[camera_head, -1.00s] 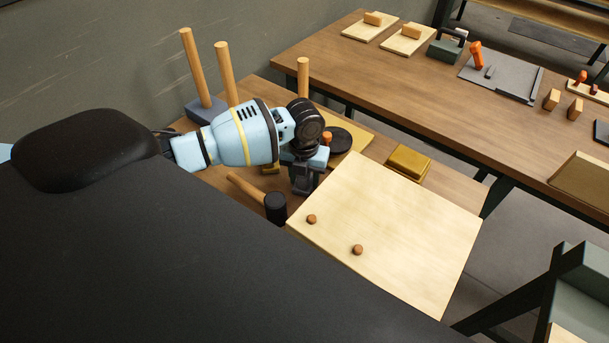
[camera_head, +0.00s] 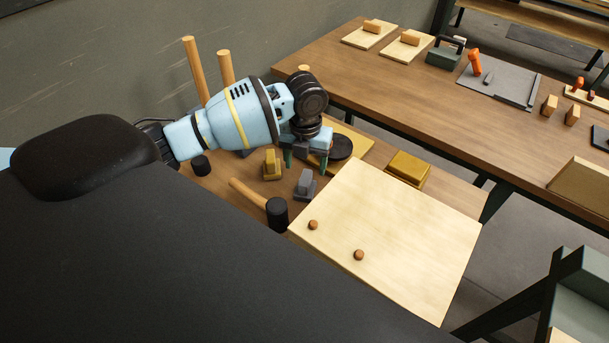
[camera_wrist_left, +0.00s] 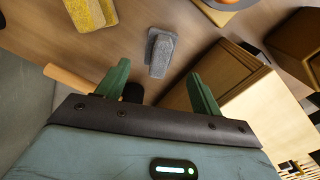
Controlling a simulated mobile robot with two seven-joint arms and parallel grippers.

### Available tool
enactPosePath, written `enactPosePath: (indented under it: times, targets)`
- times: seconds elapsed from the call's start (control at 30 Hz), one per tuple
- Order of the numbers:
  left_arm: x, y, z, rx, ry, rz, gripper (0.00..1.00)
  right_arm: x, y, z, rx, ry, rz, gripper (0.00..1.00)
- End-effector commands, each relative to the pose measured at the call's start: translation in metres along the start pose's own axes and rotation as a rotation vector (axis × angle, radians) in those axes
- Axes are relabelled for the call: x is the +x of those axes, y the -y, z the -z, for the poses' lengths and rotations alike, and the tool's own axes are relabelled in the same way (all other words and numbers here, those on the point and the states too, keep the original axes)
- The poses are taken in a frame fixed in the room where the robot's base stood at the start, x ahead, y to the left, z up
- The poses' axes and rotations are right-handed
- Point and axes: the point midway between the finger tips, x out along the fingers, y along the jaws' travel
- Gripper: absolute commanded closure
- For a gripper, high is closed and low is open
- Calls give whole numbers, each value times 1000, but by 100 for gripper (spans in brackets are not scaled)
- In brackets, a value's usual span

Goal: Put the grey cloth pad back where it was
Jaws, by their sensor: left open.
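The grey cloth pad (camera_head: 305,186) lies on the wooden bench, left of the pale board, with a raised grip part on top. It also shows in the left wrist view (camera_wrist_left: 160,52), beyond and between the fingertips. My left gripper (camera_head: 306,164) is open and empty above the pad, its green fingers apart from it. Both fingers show in the left wrist view (camera_wrist_left: 159,75). My right gripper is not in view.
A mallet (camera_head: 277,213) lies just in front of the pad. A yellow pad (camera_head: 271,167) stands to its left. The pale board (camera_head: 400,240) with two small pegs is at right. A black disc (camera_head: 341,146) and a mustard block (camera_head: 408,168) lie behind.

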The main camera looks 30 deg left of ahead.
Motion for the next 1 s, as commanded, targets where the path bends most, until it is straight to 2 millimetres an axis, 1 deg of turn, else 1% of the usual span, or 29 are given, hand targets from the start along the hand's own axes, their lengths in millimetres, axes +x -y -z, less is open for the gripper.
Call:
enactPosePath:
  times: [0.03,0.1,0.2,0.3,0.47,1.0]
  targets:
    - [-11,0,-1,0,5,1,34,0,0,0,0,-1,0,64]
    - [-21,0,0,0,3,1,34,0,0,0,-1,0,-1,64]
    - [-33,0,0,-1,2,1,34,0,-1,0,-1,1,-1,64]
    - [-40,0,0,-1,1,1,34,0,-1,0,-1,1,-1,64]
    - [-44,0,0,0,-2,0,34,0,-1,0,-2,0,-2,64]
    - [-43,0,0,0,-1,0,34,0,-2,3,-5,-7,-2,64]
